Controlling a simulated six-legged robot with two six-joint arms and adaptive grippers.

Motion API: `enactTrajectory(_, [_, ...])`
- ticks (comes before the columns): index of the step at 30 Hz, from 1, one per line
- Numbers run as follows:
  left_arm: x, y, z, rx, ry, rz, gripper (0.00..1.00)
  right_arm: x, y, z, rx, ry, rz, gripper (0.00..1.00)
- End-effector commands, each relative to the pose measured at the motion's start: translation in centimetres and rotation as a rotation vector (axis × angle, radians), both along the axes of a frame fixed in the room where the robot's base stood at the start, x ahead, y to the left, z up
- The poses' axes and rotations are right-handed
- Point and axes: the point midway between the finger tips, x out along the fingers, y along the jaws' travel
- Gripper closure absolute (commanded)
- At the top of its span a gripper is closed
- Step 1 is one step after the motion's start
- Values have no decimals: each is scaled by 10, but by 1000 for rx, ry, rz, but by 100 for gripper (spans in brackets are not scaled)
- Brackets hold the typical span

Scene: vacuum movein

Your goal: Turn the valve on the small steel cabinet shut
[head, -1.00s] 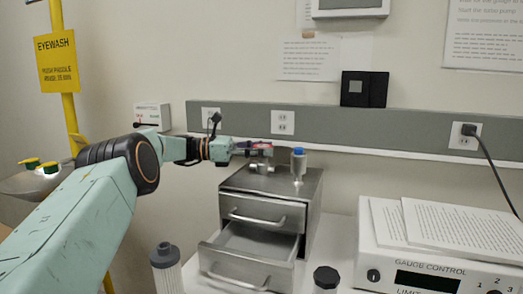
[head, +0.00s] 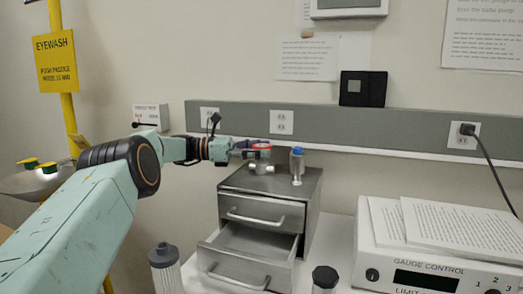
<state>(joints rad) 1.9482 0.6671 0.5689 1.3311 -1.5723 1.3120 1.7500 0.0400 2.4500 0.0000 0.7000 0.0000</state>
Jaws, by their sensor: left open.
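The small steel cabinet (head: 311,208) stands on the white bench, its upper drawer shut and its lower drawer (head: 235,263) pulled out. On its top sits a valve with a steel body (head: 261,168) and a red handle (head: 262,146). My left gripper (head: 256,153) reaches in from the left at the height of the handle. It is open, with its fingers at the handle; whether they touch it is too small to tell. My right gripper is not in view.
A small bottle with a blue cap (head: 297,166) stands on the cabinet, just right of the valve. A clear canister with a grey lid (head: 165,268) and a black-capped jar (head: 325,279) stand in front. The gauge control box (head: 425,262) is at right.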

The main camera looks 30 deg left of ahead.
Motion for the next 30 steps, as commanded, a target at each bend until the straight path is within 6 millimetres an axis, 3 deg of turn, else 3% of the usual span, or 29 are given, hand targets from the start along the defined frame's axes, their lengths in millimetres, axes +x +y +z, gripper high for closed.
enactTrajectory(7, [-4, 8, 0, 0, -1, 3, 27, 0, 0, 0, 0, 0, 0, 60])
enactTrajectory(18, [-34, 55, -1, 1, -1, 3, 27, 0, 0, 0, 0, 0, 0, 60])
enactTrajectory(30, [-41, 64, 0, -1, -1, -1, 27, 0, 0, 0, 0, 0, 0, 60])
